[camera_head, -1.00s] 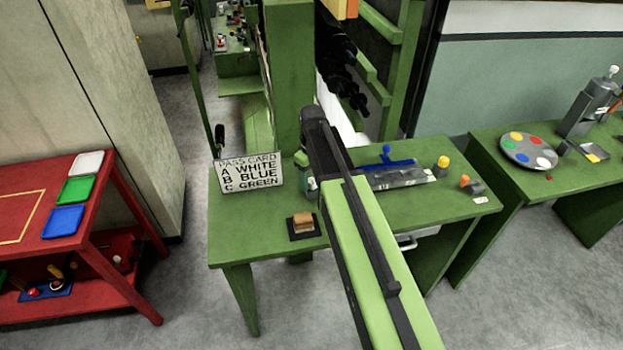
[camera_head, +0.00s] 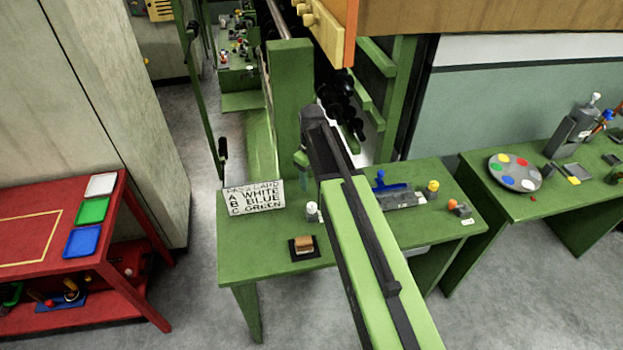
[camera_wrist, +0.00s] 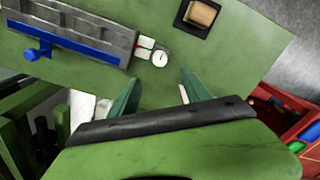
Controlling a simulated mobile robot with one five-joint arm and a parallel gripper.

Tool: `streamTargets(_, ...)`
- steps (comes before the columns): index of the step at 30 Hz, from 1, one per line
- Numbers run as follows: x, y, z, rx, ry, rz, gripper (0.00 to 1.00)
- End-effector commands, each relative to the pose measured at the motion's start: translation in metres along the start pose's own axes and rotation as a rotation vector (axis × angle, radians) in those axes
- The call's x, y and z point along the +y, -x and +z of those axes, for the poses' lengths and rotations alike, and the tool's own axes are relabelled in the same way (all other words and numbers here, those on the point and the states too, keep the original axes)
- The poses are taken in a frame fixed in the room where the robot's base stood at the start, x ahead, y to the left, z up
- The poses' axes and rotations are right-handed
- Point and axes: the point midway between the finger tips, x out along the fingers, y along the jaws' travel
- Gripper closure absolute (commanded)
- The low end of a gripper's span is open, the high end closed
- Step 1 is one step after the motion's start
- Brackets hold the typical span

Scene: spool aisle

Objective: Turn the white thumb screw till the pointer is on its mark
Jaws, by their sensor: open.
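A white knob (camera_head: 596,98) tops a grey upright block (camera_head: 573,130) on the right green table; it may be the thumb screw, but it is too small to be sure. No pointer or mark can be made out there. A small white round-topped piece (camera_head: 312,211) stands on the nearer green table, and a white round top (camera_wrist: 159,58) shows ahead of my fingers in the wrist view. My gripper (camera_wrist: 160,77) is open and empty, its two green fingers apart above that table.
The nearer table (camera_head: 270,262) holds a pass card sign (camera_head: 252,199), a brown block on a dark pad (camera_head: 303,247) and a grey fixture with a blue handle (camera_head: 402,199). A colour disc (camera_head: 516,172) lies on the right table. A red table (camera_head: 40,222) stands left. Grey floor lies between.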

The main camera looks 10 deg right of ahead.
Motion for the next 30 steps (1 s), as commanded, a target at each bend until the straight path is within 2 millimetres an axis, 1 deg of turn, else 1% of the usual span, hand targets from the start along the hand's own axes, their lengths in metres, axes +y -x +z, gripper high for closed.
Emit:
streamTargets(1, 0.0, 0.024, 0.0, 0.0, 0.0, 0.0, 0.44)
streamTargets(3, 0.0, 0.036, 0.0, 0.0, 0.0, 0.0, 0.44)
streamTargets(6, 0.0, 0.046, 0.0, 0.0, 0.0, 0.0, 0.44)
streamTargets(22, 0.0, 0.045, 0.0, 0.0, 0.001, 0.0, 0.44)
streamTargets(23, 0.0, 0.043, 0.0, 0.0, 0.001, 0.0, 0.44)
streamTargets(25, 0.0, 0.03, 0.0, 0.0, 0.001, 0.0, 0.44)
streamTargets(26, -0.001, 0.022, 0.0, 0.0, 0.001, 0.0, 0.44)
streamTargets(27, -0.003, 0.009, 0.003, 0.0, 0.001, 0.0, 0.44)
streamTargets(29, -0.011, -0.013, 0.016, 0.0, 0.001, 0.0, 0.44)
streamTargets(30, -0.019, -0.029, 0.028, 0.0, -0.008, 0.0, 0.44)
